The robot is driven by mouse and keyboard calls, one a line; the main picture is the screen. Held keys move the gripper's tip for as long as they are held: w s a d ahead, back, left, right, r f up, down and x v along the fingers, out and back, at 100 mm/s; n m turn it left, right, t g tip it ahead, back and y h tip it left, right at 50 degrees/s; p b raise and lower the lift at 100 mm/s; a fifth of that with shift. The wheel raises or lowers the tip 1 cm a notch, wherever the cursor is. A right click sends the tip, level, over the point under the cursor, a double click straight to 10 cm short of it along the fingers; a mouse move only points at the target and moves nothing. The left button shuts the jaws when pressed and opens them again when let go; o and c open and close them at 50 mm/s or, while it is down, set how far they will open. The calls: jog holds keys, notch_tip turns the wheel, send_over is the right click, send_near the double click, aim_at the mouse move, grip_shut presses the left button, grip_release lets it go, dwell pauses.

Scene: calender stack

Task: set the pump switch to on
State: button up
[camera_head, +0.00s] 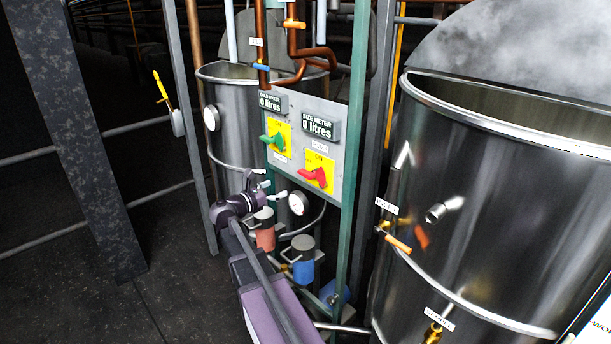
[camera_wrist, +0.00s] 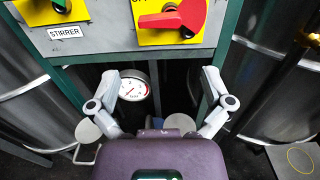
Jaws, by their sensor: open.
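A red rotary switch (camera_head: 315,177) sits on a yellow plate (camera_head: 324,160) at the panel's lower right. "ON" is printed at the plate's top, and the red handle points left. The small label above it is too small to read, so I cannot confirm it says pump. The red handle (camera_wrist: 178,18) also shows at the top of the wrist view. A green switch (camera_head: 273,140) sits up-left of it, with a "STIRRER" label (camera_wrist: 65,32) below. My gripper (camera_head: 269,185) is open and empty, below and left of the red switch, apart from it.
The grey panel (camera_head: 343,150) carries two litre displays and stands in a green frame (camera_head: 354,120). A round gauge (camera_wrist: 134,86) lies beyond my fingers. Blue and orange pump units are below. A large steel tank (camera_head: 470,215) with protruding valves stands at right.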

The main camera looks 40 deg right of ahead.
aim_at(303, 175)
jog(key=d, duration=0.8)
jog(key=w+d, duration=0.1)
jog(key=d, duration=0.4)
jog(key=c, duration=0.8)
